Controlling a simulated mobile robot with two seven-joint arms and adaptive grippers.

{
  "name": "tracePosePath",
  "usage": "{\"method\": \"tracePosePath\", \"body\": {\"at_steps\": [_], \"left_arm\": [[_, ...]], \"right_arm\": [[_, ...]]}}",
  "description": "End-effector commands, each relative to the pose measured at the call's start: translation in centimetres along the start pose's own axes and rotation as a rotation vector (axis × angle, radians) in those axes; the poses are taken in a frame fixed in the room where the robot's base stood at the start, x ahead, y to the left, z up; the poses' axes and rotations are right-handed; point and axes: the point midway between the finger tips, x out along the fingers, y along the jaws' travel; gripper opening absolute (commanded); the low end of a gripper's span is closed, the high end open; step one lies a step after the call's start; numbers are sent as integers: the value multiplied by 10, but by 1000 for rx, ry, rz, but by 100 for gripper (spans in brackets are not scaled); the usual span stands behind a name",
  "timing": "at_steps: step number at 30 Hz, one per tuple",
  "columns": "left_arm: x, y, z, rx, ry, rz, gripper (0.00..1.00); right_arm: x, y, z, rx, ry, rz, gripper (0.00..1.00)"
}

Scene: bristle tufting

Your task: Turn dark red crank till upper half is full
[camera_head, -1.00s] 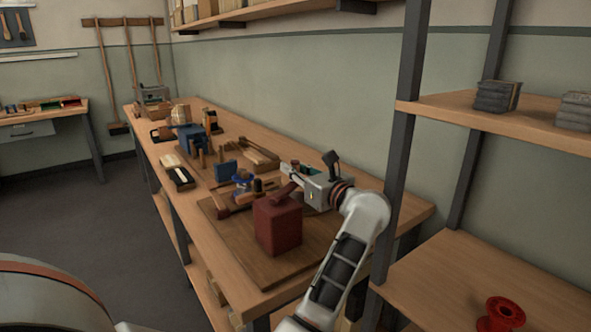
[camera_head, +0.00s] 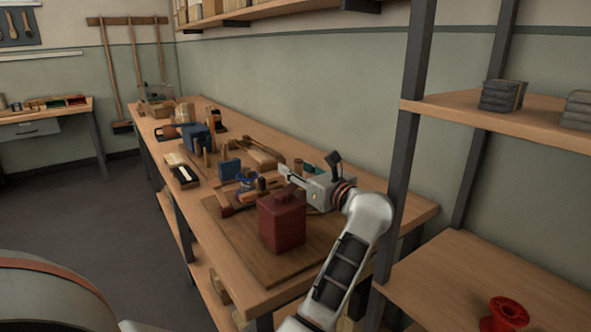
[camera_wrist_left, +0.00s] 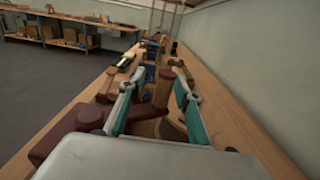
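A dark red box (camera_head: 282,224) stands on a wooden board at the near end of the workbench, with a dark red crank (camera_head: 284,193) on top. My left gripper (camera_head: 296,173) is just behind and right of the crank. In the left wrist view, the crank's round hub (camera_wrist_left: 90,118) is left of the left finger. An upright reddish-brown post (camera_wrist_left: 163,88), seemingly the crank's handle, stands between the open teal-padded fingers (camera_wrist_left: 160,105). I cannot tell whether either finger touches it. The inside of the box is hidden. My right gripper is not in view.
The wooden board (camera_head: 250,262) has bare room in front of the box. Tools, blocks and a blue clamp-like thing (camera_head: 245,184) crowd the bench behind. A shelf post (camera_head: 405,130) rises close to my left arm. A red spool (camera_head: 508,314) lies on the lower shelf.

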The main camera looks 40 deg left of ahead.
Motion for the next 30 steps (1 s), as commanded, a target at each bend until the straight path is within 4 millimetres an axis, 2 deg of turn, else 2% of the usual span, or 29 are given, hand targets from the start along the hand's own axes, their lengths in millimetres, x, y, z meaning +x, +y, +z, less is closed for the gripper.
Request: {"method": "tracePosePath", "body": {"at_steps": [5,13,18,28,29,30], "left_arm": [[-9,-1,1,-2,0,-3,33],[-51,0,0,1,2,-2,33],[-69,1,-1,1,2,1,33],[-75,1,0,1,0,2,33],[-75,1,0,1,0,2,31],[-75,1,0,-1,0,2,20]], "right_arm": [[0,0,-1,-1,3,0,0],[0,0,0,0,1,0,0],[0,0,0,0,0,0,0],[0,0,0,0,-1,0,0],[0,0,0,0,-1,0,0],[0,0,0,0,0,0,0]]}}
